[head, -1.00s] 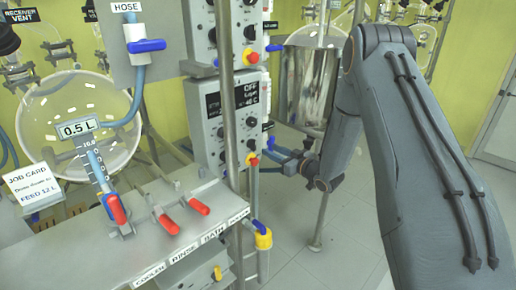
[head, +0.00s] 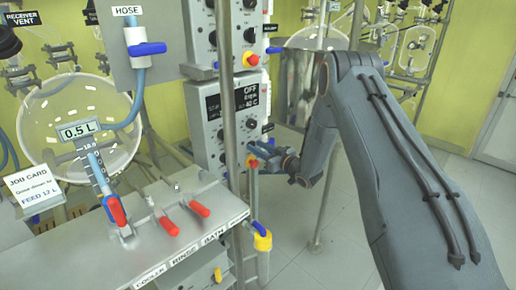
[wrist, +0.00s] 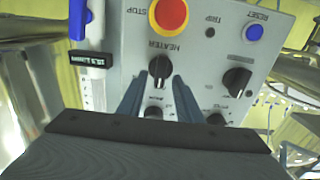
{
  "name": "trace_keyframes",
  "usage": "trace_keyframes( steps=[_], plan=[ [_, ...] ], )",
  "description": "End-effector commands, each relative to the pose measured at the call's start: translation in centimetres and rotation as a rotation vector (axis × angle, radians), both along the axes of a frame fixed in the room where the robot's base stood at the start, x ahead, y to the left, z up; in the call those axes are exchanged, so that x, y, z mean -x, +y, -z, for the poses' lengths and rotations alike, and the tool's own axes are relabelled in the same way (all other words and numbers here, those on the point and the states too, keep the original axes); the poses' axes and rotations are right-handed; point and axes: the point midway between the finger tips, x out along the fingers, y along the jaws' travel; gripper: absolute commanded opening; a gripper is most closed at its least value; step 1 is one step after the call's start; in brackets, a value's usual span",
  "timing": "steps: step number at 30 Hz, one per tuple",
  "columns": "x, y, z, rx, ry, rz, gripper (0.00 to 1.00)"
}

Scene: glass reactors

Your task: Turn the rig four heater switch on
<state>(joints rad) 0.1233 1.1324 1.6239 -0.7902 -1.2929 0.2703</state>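A grey control box (head: 225,120) with a dark display reading OFF and 40 C stands in the middle of the head view. In the wrist view its panel (wrist: 215,65) appears upside down. The black knob (wrist: 160,67) labelled HEATER sits below the red STOP button (wrist: 172,12) there. My gripper (wrist: 159,82) is open, its two blue-grey fingers apart on either side of the line to the heater knob. Contact with the knob cannot be told. In the head view my gripper (head: 258,151) is at the box's lower right edge. No rig number is readable.
Other knobs (wrist: 237,80) and a blue RESET button (wrist: 255,32) lie to the right. A metal pole (head: 229,100) stands before the box. A steel vessel (head: 298,80) is behind my arm. A bench with red-handled valves (head: 199,208) is at lower left.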

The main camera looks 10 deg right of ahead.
Motion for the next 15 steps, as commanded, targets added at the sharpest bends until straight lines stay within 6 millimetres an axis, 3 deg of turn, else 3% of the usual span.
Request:
trace_keyframes(
  steps=[4, 9, 15],
  plan=[
    [0.00, -0.01, 0.00, 0.000, 0.000, 0.000, 0.30],
    [0.00, -0.03, -0.01, 0.000, 0.000, 0.000, 0.02],
    [0.02, -0.02, -0.01, -0.002, 0.002, 0.000, 0.00]
  ],
)
